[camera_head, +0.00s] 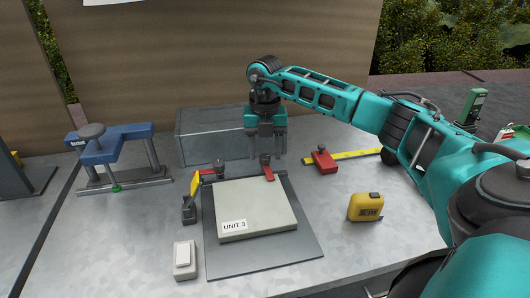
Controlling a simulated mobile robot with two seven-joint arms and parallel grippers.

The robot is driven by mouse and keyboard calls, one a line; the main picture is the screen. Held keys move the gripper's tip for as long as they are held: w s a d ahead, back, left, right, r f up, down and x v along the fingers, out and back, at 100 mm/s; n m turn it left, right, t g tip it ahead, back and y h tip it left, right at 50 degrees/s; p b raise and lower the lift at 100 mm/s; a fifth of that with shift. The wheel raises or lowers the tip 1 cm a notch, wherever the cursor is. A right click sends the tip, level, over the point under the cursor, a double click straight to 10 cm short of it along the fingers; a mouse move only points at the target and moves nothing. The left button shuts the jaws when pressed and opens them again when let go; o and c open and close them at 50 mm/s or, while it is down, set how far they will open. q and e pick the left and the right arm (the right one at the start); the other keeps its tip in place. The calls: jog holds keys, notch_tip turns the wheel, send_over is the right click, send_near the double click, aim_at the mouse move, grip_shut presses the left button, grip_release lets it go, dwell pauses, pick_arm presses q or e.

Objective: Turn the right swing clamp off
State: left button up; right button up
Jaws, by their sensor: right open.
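The right swing clamp (267,168) stands at the back edge of the dark base plate (224,262), with a dark post and a red arm that points toward the pale slab marked UNIT 3 (255,208). The red arm's tip is at the slab's back edge; I cannot tell whether it presses on it. A second swing clamp (217,171) with a red arm stands to its left. My right gripper (266,154) points down, open and empty, just above and behind the right swing clamp, its fingers apart on either side of it in the picture. My left gripper is not in view.
A grey metal box (190,139) stands close behind the gripper. A yellow-handled clamp (190,204) is left of the slab, with a white switch (184,260) in front. A blue stand (120,145) is far left.

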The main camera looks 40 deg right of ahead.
jog(key=shift+f, duration=0.5)
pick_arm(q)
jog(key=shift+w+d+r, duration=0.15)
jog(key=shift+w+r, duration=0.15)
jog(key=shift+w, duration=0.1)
pick_arm(e)
grip_shut()
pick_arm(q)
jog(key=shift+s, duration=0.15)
